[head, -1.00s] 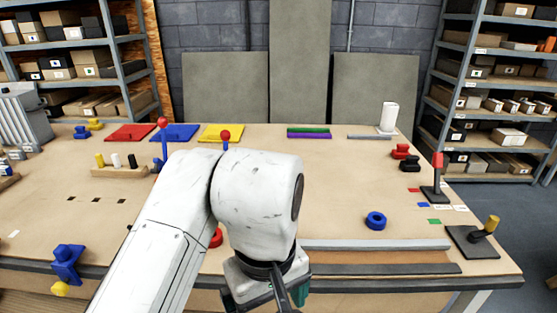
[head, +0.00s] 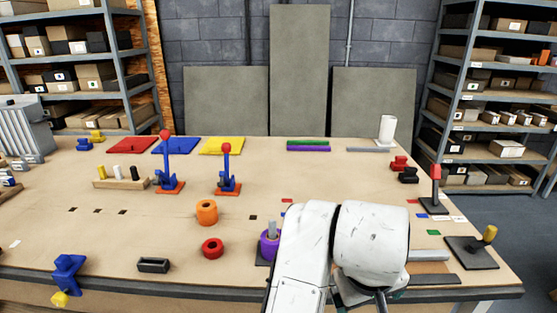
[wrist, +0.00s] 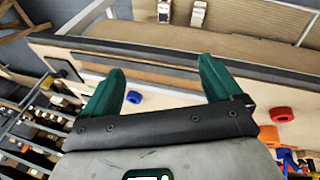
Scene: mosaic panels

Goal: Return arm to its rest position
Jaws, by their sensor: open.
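My arm (head: 350,245) reaches over the front edge of the table, right of centre in the head view. Its wrist and gripper are low in the picture, and the fingers are mostly hidden behind the white links. In the wrist view my gripper (wrist: 161,68) has its two green fingers spread wide apart with nothing between them. The fingers hang over the front strip of the table, clear of any object.
A blue ring (wrist: 134,97) shows in the wrist view. Joystick-like levers (head: 227,168) stand further back.

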